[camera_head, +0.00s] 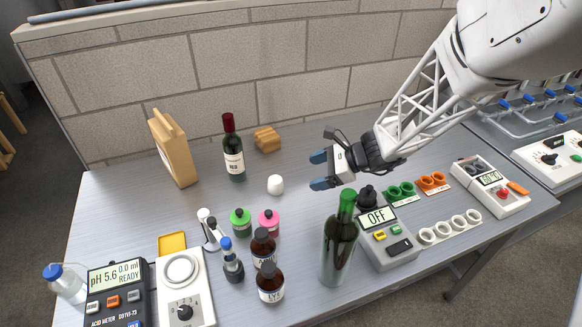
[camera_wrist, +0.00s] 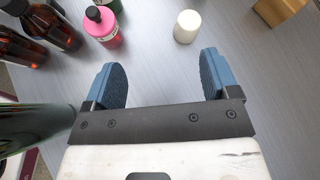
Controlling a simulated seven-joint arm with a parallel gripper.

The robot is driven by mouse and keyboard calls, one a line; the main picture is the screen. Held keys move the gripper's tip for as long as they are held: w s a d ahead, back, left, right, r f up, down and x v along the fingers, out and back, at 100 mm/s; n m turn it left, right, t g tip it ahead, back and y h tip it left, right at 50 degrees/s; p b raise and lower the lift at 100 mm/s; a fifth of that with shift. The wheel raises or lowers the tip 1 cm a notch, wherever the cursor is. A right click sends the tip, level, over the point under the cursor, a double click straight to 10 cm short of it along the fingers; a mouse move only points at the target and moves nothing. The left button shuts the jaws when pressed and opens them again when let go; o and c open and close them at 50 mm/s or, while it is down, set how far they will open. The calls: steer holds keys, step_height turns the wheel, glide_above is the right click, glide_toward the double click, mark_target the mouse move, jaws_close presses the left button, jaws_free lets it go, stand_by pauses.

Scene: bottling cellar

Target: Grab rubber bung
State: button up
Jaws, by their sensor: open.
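The rubber bung (camera_head: 275,184) looks like a small white plug with a rounded top, standing on the grey table right of the wine bottle. It also shows in the wrist view (camera_wrist: 187,26), beyond my fingertips and nearer the right finger. My gripper (camera_head: 320,170) is above the table to the right of the bung, its blue fingers pointing left. In the wrist view my gripper (camera_wrist: 165,75) is open, with only bare table between the two blue fingers. The bung is apart from both fingers.
A pink-labelled bottle (camera_wrist: 101,27) and brown bottles (camera_head: 270,282) stand left of the bung in the wrist view. A green bottle (camera_head: 338,250) stands close to my gripper. A red-capped wine bottle (camera_head: 233,160) and wooden block (camera_head: 267,140) are behind the bung.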

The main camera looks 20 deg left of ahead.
mark_target(277, 179)
steer(key=w+a+f+m, duration=0.1)
steer(key=a+f, duration=0.2)
steer(key=w+a+f+m+y, duration=0.1)
steer(key=a+f+m, duration=0.1)
steer(key=a, duration=0.1)
steer(key=a+f+m+y, duration=0.1)
steer(key=a+f, duration=0.2)
steer(key=shift+w+a+f+t, duration=0.15)
steer(key=shift+w+f+t, duration=0.15)
steer(key=shift+w, duration=0.1)
steer(key=shift+a, duration=0.1)
steer(key=shift+x, duration=2.4)
steer(key=c, duration=1)
steer(key=shift+c, duration=0.2)
steer(key=shift+r, duration=5)
